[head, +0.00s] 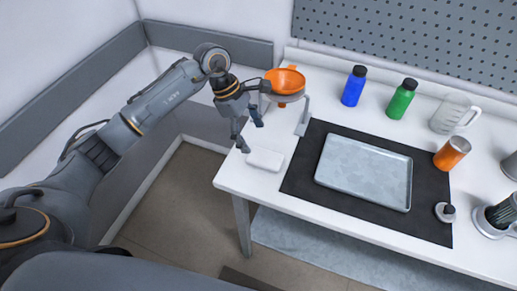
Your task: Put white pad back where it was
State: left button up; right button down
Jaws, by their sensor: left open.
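The white pad (265,160) is a small flat block. It lies on the white table (235,180) near the left front corner, left of the black mat (300,178). My left gripper (249,137) is open and empty, with its fingers pointing down just above and behind the pad. I cannot tell from this view whether a fingertip touches the pad. My right gripper is not in view.
An orange funnel (284,82) on a stand (303,118) is close behind my left gripper. A metal tray (364,171) lies on the mat. A blue bottle (354,86), a green bottle (402,99) and a clear jug (454,112) stand at the back. An orange container (452,153) stands right of the tray.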

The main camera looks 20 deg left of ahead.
pick_arm(q)
jog(key=shift+b+v, duration=0.35)
jog(key=shift+v, duration=1.85)
